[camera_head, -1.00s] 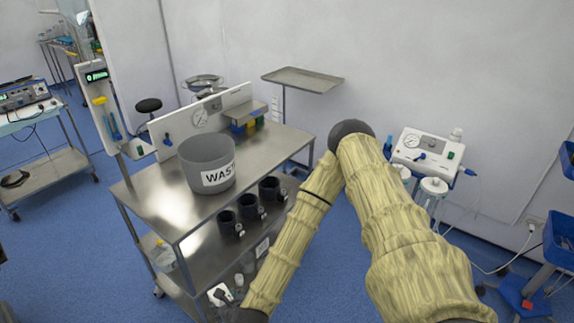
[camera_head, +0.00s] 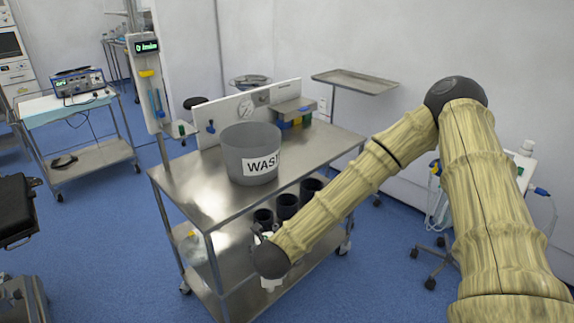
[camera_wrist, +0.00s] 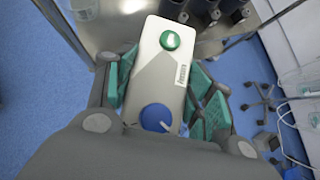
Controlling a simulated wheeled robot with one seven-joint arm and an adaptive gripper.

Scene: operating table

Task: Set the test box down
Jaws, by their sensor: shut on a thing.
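The test box (camera_wrist: 158,75) is a pale flat box with a green round button and a blue round knob, seen in the wrist view. My gripper (camera_wrist: 160,92) is shut on it, with green finger pads along both of its sides. In the head view, my arm reaches down in front of the cart and the gripper is mostly hidden behind my arm's end. In the wrist view the box is held over the blue floor, near the cart's front edge.
A steel cart (camera_head: 190,178) carries a grey waste bin (camera_head: 250,140) on top and dark cups (camera_head: 287,205) below. A steel tray stand (camera_head: 355,80) stands behind it. A trolley (camera_head: 90,155) with an electronic device (camera_head: 78,84) is at left. Blue floor is open between them.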

